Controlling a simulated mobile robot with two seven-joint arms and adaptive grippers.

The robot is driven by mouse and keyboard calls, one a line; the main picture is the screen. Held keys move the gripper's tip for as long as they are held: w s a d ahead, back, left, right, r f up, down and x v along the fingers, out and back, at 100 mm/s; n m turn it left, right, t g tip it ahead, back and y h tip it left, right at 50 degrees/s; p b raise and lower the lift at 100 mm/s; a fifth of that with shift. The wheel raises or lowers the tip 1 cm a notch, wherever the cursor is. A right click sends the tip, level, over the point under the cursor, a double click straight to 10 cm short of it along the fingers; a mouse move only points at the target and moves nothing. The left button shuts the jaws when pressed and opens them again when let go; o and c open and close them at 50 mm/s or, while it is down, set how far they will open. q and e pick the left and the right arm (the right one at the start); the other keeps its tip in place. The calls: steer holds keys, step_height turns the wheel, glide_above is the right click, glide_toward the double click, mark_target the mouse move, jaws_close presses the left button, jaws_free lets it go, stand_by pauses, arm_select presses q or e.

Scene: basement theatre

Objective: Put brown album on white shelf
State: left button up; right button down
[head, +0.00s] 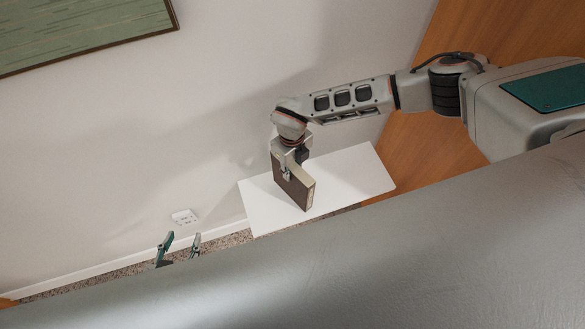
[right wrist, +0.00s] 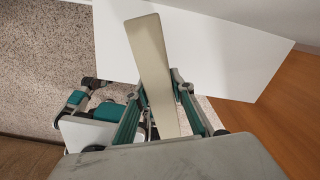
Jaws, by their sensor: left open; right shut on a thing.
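The brown album (head: 291,187) is upright and tilted, gripped near its top edge by my right gripper (head: 287,172). The white shelf (head: 350,180) lies below it, and the album's lower edge appears over the shelf surface. I cannot tell whether they touch. In the right wrist view the album's pale edge (right wrist: 150,60) runs between the fingers, with the white shelf (right wrist: 220,55) behind it. My left gripper (head: 182,238) is open and empty, low at the left, apart from the shelf; its lower part is hidden.
A pale wall (head: 120,140) with an outlet (head: 184,217) stands behind the shelf. A wood panel (head: 405,140) is at the right. A large grey surface (head: 350,265) fills the foreground. Speckled floor (right wrist: 45,50) lies beside the shelf. The visible shelf top is otherwise bare.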

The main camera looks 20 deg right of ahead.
steer(key=c, duration=1.7)
jaws_free()
steer(key=shift+f, duration=0.1)
